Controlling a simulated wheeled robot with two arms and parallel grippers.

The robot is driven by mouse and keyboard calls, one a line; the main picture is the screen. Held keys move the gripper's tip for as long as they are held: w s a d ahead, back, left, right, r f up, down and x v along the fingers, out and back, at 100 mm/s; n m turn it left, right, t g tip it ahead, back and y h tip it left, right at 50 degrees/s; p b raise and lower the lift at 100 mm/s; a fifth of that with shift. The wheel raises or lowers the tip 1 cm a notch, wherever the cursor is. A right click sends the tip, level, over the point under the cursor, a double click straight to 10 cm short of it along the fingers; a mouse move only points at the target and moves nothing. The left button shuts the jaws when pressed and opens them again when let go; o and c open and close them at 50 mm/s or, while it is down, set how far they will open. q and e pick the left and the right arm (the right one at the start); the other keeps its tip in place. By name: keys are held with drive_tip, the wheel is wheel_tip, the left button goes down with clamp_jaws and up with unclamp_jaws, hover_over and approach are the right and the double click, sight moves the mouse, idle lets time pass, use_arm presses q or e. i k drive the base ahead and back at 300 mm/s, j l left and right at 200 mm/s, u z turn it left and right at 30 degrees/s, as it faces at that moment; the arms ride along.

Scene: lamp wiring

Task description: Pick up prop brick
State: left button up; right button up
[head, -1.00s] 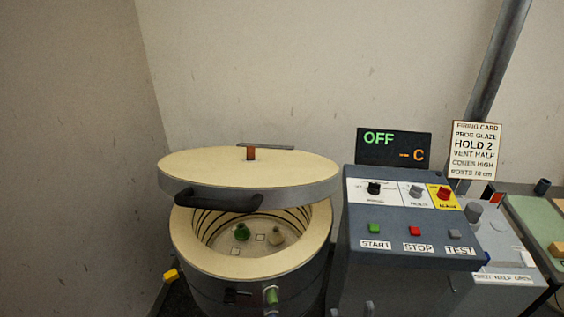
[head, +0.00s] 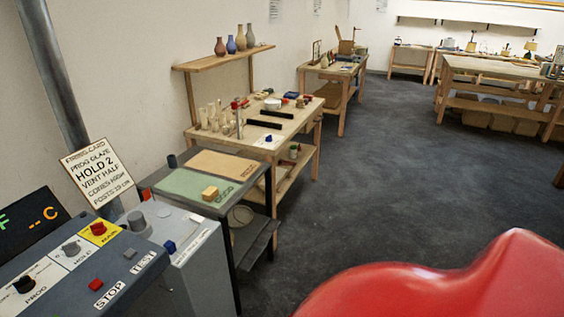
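A small tan block (head: 210,193), which looks like the prop brick, sits on the green mat (head: 184,184) of a dark-framed table in the head view. It lies near the mat's right part, with nothing touching its top. Neither of my grippers is in view, so what they hold cannot be seen.
The control panel (head: 60,275) and a grey box with a knob (head: 188,262) stand at the lower left, before the table. A wooden bench (head: 285,122) with vases and tools is beyond it. Open grey floor (head: 375,170) lies to the right.

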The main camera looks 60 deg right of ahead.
sight(210, 193)
drive_tip(key=z, duration=1.2)
drive_tip(key=u, duration=0.55)
drive_tip(key=i+l+u, duration=0.15)
drive_tip(key=l+u, duration=0.25)
drive_tip(key=i+l+u, duration=0.1)
drive_tip(key=l+u, duration=0.85)
drive_tip(key=l, duration=0.8)
drive_tip(key=k+l+u, duration=0.15)
drive_tip(key=l, duration=0.8)
